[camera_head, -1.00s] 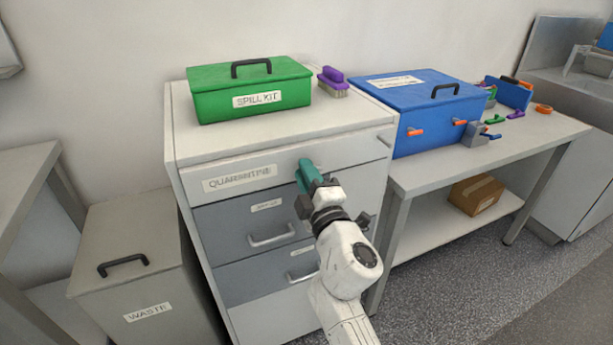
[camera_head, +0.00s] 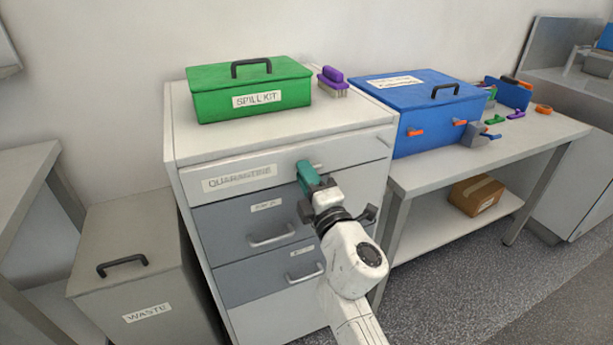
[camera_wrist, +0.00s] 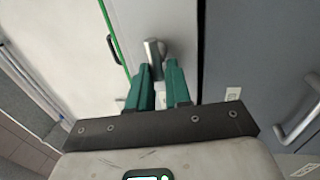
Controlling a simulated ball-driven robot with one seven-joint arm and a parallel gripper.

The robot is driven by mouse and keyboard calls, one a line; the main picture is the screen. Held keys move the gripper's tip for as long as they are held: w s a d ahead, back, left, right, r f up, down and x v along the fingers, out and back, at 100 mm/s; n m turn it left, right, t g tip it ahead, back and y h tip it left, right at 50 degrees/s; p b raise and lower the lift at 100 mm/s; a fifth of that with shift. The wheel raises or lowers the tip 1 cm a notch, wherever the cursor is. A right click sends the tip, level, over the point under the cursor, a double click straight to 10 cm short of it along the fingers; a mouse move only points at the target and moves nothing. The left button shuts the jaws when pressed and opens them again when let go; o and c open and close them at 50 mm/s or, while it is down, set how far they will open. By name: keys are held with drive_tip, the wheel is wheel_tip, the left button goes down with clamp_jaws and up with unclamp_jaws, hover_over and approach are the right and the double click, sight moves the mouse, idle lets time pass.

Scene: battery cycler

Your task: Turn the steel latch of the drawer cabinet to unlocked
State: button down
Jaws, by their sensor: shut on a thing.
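The drawer cabinet (camera_head: 360,185) stands in the middle of the head view, with a QUARANTINE label on its upper drawer and grey drawers below. My gripper (camera_head: 305,168) is at the right part of the upper drawer front. A small steel piece of the latch (camera_head: 318,166) shows just right of the teal fingers. In the wrist view the steel latch (camera_wrist: 153,50) is a short bar on a round base, between the tips of my gripper (camera_wrist: 158,70). The fingers are shut on the latch bar and partly hide its lower end.
A green SPILL KIT box (camera_head: 250,90) and a purple brush (camera_head: 332,82) sit on the cabinet top. A blue box (camera_head: 420,105) is on the bench to the right. A WASTE bin (camera_head: 130,270) stands at left. Drawer handles (camera_head: 272,236) stick out below my gripper.

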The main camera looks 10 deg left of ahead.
drive_tip(key=c, duration=1.3)
unclamp_jaws()
drive_tip(key=shift+w+d+r, duration=0.1)
drive_tip(key=shift+d+r, duration=0.1)
drive_tip(key=shift+r, duration=0.1)
drive_tip(key=shift+o, duration=0.7)
drive_tip(key=shift+f, duration=0.15)
drive_tip(key=p+v, duration=0.4)
drive_tip(key=v, duration=0.7)
drive_tip(key=shift+w, duration=0.1)
